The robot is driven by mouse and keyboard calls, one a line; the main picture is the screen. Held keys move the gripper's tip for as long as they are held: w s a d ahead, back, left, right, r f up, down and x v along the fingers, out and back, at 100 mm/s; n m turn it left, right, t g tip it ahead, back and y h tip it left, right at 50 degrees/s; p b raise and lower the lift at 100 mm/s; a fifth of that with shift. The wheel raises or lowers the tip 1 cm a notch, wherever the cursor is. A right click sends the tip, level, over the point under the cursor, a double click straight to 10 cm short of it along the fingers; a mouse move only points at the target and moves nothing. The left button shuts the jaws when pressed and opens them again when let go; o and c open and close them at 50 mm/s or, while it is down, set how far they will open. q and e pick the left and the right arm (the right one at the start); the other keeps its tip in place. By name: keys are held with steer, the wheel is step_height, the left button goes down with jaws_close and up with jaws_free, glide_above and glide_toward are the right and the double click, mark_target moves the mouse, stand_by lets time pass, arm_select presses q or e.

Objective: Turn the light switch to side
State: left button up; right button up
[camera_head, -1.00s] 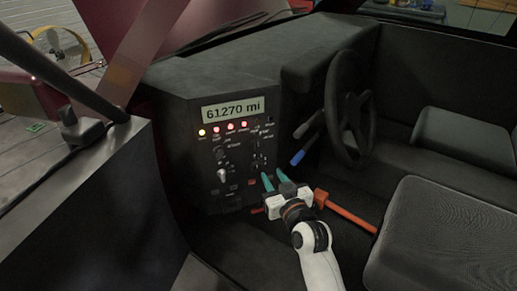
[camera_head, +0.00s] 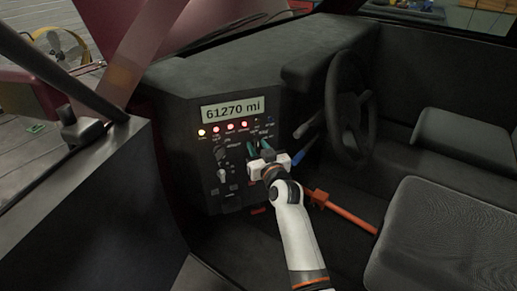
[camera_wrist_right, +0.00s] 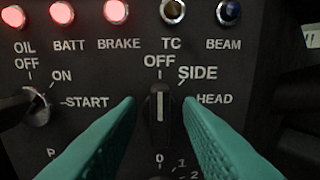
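The light switch (camera_wrist_right: 158,112) is a black rotary knob with a white line, seen in the right wrist view. Its line points straight up at OFF, with SIDE and HEAD marked to its right. My right gripper (camera_wrist_right: 163,112) is open, with one teal finger on each side of the knob and dark gaps between. In the head view my right gripper (camera_head: 260,149) is at the dashboard panel (camera_head: 206,170) and hides the knob. My left gripper is not in view.
An ignition switch (camera_wrist_right: 36,106) sits left of the knob, and warning lights (camera_wrist_right: 116,12) line the top. In the head view, the steering wheel (camera_head: 345,105) and a blue-tipped lever (camera_head: 300,158) are right of my gripper. An orange bar (camera_head: 340,209) lies below.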

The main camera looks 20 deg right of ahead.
steer(key=c, duration=0.7)
steer(key=m+p, duration=0.2)
steer(key=m, duration=0.1)
steer(key=shift+r, duration=0.1)
steer(key=m+p, duration=0.1)
steer(key=m, duration=0.3)
steer(key=shift+m+p, duration=0.3)
stand_by(0.4)
steer(key=o, duration=0.7)
